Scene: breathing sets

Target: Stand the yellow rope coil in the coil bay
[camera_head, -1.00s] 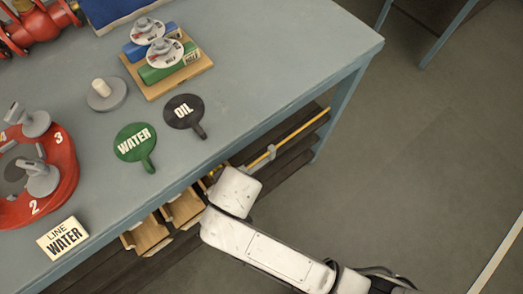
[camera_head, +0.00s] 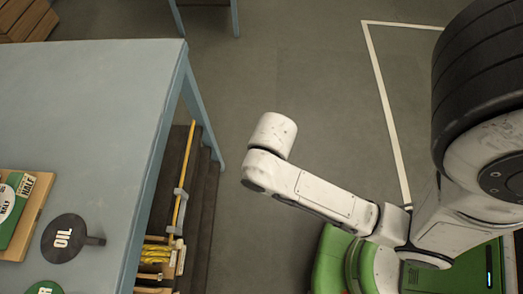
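A bright yellow bundle (camera_head: 155,253), which looks like the yellow rope coil, sits low under the workbench at the lower left, among wooden dividers. It is small and partly hidden by the bench edge. I cannot tell whether it stands or lies, nor which compartment is the coil bay. My white arm reaches in from the right, and its visible end stands over open floor, to the right of the bundle and apart from it in the picture. My gripper does not show.
A yellow pole (camera_head: 184,185) runs beside the bench on grey brackets. Grey floor (camera_head: 290,70) is clear right of it; a white line (camera_head: 385,105) crosses it.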

